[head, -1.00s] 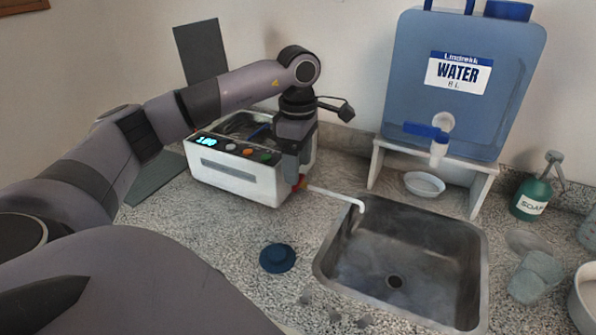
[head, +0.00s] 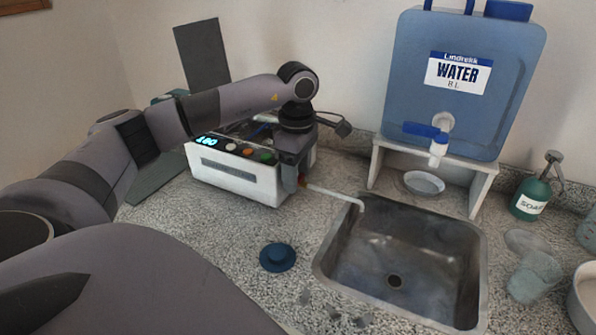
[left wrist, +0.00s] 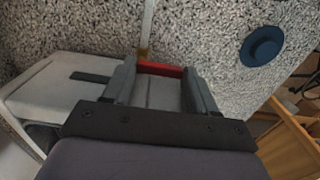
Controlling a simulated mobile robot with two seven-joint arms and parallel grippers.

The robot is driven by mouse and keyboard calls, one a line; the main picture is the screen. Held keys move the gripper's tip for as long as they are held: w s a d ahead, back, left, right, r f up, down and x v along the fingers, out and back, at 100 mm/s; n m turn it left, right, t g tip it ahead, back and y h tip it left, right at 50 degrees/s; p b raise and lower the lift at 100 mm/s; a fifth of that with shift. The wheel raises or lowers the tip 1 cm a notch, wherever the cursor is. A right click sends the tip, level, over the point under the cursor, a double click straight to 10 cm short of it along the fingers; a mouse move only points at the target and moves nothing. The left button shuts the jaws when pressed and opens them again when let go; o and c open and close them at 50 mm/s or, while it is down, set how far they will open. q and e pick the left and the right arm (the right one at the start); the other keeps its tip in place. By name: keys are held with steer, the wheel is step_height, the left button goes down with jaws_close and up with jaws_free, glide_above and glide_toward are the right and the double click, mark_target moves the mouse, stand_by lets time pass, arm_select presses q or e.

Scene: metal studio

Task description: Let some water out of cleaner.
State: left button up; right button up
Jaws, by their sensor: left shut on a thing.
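The cleaner (head: 240,180) is a white box with a lit display and coloured buttons, standing on the speckled counter left of the sink. A red valve handle (left wrist: 160,69) sits low at its right end, between the fingertips of my left gripper (left wrist: 162,76). My left gripper (head: 292,188) is shut on this handle; in the head view it mostly hides the valve. A white drain hose (head: 335,193) runs from the valve to the sink (head: 400,262), its bent end over the rim. I cannot make out water leaving it. My right gripper is out of view.
A blue water tank (head: 465,110) with a tap stands on a white stand behind the sink, with a small bowl (head: 424,183) below. A green soap bottle (head: 531,195) stands right. A round blue lid-like piece (head: 278,257) lies on the front counter.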

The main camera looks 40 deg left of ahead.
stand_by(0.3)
arm_select(q)
steer(key=o, duration=0.8)
steer(key=shift+r, duration=3.65)
steer(key=shift+s+f, duration=0.1)
